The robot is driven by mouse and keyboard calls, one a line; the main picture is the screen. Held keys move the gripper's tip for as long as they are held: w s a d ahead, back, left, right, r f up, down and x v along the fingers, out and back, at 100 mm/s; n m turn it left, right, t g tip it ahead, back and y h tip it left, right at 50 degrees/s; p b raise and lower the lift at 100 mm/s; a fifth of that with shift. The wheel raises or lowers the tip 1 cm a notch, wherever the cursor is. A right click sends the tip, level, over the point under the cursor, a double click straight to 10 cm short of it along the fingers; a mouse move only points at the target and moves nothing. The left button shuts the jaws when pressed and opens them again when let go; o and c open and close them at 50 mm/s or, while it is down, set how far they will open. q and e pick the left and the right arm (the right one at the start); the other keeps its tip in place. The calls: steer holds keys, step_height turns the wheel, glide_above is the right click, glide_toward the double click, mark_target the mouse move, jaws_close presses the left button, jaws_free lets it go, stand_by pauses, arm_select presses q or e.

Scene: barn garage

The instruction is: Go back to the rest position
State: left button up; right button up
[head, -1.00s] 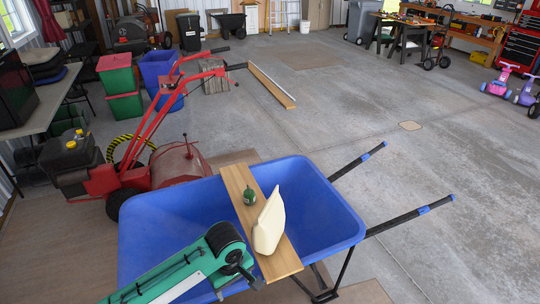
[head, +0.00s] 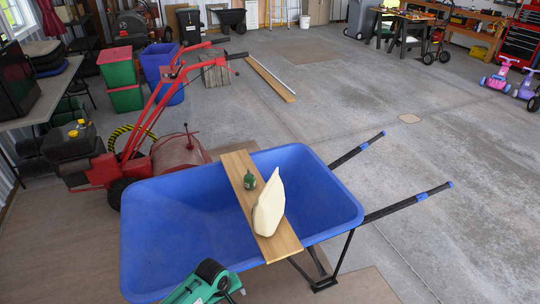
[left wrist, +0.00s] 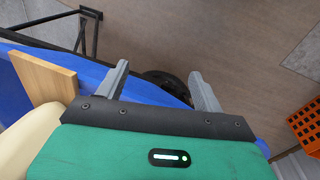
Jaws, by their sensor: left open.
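My left arm's green end (head: 202,284) shows at the bottom of the head view, near the front rim of the blue wheelbarrow (head: 165,225). In the left wrist view my left gripper (left wrist: 158,72) is open, with nothing between its fingers. A wooden plank (head: 236,172) lies across the wheelbarrow; its end (left wrist: 45,75) shows left of the fingers in the wrist view. A cream pointed object (head: 268,207) and a small dark green round object (head: 249,181) rest on the plank, apart from the gripper. My right gripper is not in view.
A red tiller (head: 150,155) stands behind the wheelbarrow at left. The wheelbarrow's black handles (head: 405,200) reach out to the right. An orange crate (left wrist: 306,127) is at the right of the wrist view. The concrete floor at right is mostly clear.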

arm_select(q)
steer(key=s+a+f+m+b, duration=0.1)
steer(key=s+a+f, duration=0.2)
steer(key=s+f, duration=0.45)
steer(key=s+a+f+m+y+b, duration=0.1)
steer(key=s+a+f, duration=0.25)
steer(key=f, duration=0.75)
steer(key=s+a+f+m+b, duration=0.25)
steer(key=s+f, duration=0.35)
steer(key=f, duration=0.3)
steer(key=s+a+f+m, duration=0.2)
steer(key=s+f, duration=0.3)
steer(key=s, duration=0.8)
steer(key=s+a+f+m+b, duration=0.1)
steer(key=s+f, duration=0.4)
steer(key=s, duration=0.7)
steer(key=shift+s+a+f+m+y, duration=0.35)
steer(key=shift+a+f+y, duration=0.05)
steer(key=shift+a, duration=0.25)
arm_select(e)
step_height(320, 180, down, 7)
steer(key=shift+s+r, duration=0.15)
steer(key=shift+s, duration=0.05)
